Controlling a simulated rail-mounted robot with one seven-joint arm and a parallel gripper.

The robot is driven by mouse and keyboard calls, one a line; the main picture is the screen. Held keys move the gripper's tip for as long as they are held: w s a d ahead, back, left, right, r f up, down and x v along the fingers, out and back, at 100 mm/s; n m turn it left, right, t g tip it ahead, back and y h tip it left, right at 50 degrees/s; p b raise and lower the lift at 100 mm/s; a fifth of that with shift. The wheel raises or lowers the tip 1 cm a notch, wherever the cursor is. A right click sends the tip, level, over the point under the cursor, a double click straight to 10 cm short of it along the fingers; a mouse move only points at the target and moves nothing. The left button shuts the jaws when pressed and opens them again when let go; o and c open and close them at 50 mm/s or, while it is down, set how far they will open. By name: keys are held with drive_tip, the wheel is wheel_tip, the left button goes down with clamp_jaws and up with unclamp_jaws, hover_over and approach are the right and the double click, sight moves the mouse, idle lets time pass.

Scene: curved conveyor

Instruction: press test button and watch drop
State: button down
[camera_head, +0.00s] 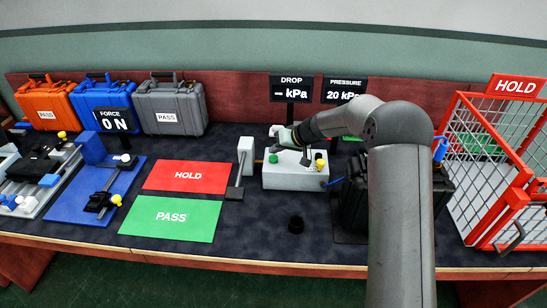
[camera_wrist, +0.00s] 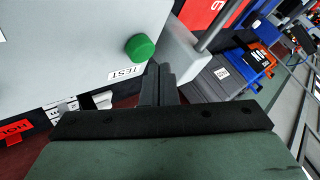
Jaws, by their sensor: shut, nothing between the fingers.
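The grey test box (camera_head: 290,181) stands mid-table in the head view. Its green button (camera_head: 273,158) is on the left of the box and also shows in the wrist view (camera_wrist: 140,47), beside a TEST label (camera_wrist: 125,73). My gripper (camera_head: 276,131) is over the back left of the box. In the wrist view its fingers (camera_wrist: 158,85) are shut and empty, a little below the button in the picture and apart from it. The DROP display (camera_head: 291,88) reads "– kPa". The PRESSURE display (camera_head: 344,91) reads 20 kPa.
A yellow knob (camera_head: 320,165) stands on the box's right. A black case (camera_head: 350,190) is partly hidden behind my arm. Red HOLD (camera_head: 188,187) and green PASS (camera_head: 171,230) mats lie left. A red HOLD cage (camera_head: 472,101) stands right.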

sight(276, 158)
drive_tip(key=shift+f+b, duration=0.25)
drive_tip(key=shift+b, duration=0.1)
drive_tip(key=shift+f+b, duration=0.25)
drive_tip(key=shift+b, duration=0.25)
drive_tip(key=shift+f+b, duration=0.55)
drive_tip(key=shift+b, duration=0.2)
idle(0.5)
drive_tip(key=shift+r, duration=1)
drive_tip(key=shift+r+p, duration=1.1)
drive_tip(key=shift+r, duration=1.4)
